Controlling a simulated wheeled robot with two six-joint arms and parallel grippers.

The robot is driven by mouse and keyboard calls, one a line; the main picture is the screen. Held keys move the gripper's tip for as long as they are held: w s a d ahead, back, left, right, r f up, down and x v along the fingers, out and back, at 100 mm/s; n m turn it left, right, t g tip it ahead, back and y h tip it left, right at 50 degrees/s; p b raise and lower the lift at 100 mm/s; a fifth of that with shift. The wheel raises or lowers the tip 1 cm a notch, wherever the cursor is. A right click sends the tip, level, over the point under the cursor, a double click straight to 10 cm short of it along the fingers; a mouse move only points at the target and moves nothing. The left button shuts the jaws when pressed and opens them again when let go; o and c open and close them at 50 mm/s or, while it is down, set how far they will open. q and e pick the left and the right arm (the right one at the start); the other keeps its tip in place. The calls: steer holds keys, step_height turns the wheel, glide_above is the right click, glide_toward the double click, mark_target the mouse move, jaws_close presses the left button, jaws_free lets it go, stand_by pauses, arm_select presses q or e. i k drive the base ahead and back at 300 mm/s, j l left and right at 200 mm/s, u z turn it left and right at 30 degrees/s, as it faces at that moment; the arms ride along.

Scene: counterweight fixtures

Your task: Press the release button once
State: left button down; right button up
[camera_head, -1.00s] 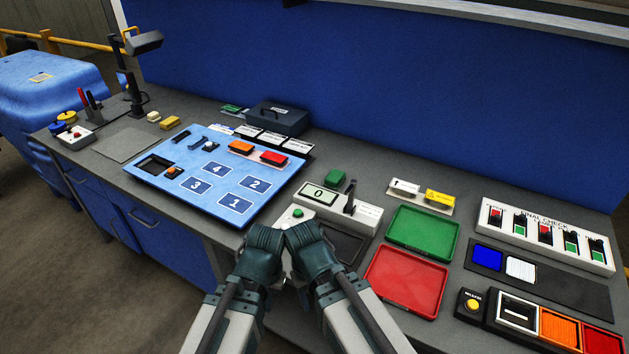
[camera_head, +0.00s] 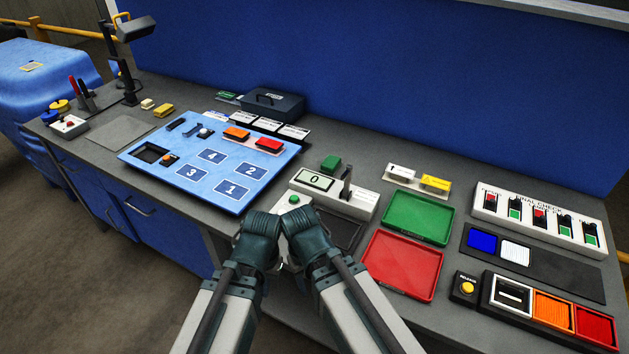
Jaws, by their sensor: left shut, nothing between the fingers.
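The release button is a yellow round button (camera_head: 467,287) on a small black box labelled RELEASE, at the lower right of the counter, left of a black, orange and red bin row. My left gripper (camera_head: 264,218) is shut and empty over the front edge of the counter, well left of the button. My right gripper (camera_head: 297,214) is beside it, close to or touching it; its fingertips are not clear, so I cannot tell whether it is open. Neither gripper is at the button.
A red tray (camera_head: 403,291) and a green tray (camera_head: 418,217) lie between my grippers and the button. A scale-like unit (camera_head: 353,203) showing 0, with a green button (camera_head: 294,199), stands just beyond my grippers. A switch panel (camera_head: 540,226) stands at the back right.

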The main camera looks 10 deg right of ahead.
mark_target(467, 287)
steer(key=l+z, duration=0.1)
steer(key=z, duration=0.35)
steer(key=i+z, duration=0.15)
steer(key=z, duration=0.25)
steer(key=l+z, duration=0.1)
steer(key=z, duration=0.35)
steer(key=i+z, duration=0.15)
steer(key=z, duration=0.25)
